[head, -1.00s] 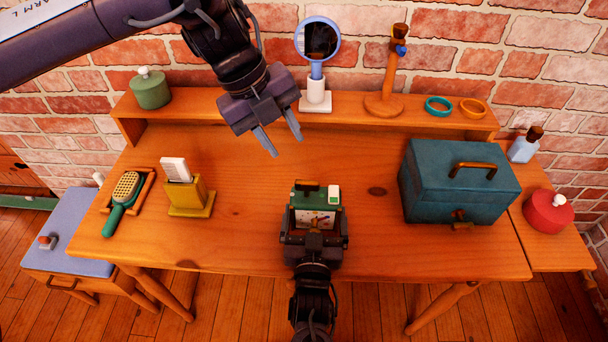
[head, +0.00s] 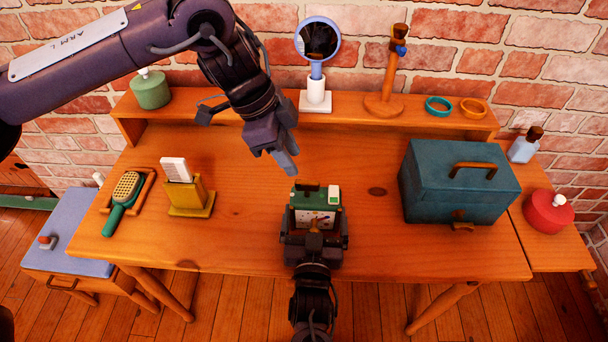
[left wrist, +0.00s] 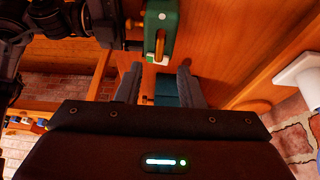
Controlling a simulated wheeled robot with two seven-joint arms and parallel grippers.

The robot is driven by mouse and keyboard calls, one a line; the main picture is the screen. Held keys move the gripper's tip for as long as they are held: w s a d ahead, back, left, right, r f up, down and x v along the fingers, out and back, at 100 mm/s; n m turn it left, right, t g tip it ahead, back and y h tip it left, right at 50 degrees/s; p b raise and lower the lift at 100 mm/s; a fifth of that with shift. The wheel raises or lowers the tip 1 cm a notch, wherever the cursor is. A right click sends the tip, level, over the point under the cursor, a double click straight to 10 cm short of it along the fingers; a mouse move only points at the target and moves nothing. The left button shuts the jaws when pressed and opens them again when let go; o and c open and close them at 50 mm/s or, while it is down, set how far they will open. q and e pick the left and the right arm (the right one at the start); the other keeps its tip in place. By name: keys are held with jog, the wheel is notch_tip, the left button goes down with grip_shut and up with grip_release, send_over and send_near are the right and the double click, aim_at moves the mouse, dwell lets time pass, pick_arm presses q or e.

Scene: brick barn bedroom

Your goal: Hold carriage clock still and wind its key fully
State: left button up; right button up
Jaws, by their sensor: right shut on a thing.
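The carriage clock (head: 316,217) is a small green case with a pale face, upright at the table's front middle. In the left wrist view its green top (left wrist: 167,14) shows at the upper middle. My right gripper (head: 314,237) is shut on the clock from the front edge. A small brass piece, seemingly the key (left wrist: 132,23), sticks out from the clock's face, between the right gripper's fingers. My left gripper (head: 284,163) hangs above the table, up and left of the clock, apart from it. Its two fingers (left wrist: 160,88) are spread, with nothing held between them.
A teal box (head: 460,185) stands right of the clock. A yellow holder (head: 191,198) and a tray with a green brush (head: 124,200) are at left. The back shelf holds a mirror (head: 317,45) and a wooden stand (head: 385,105). Table between holder and clock is clear.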

aim_at(306, 181)
pick_arm(q)
jog(key=x, duration=0.7)
grip_shut()
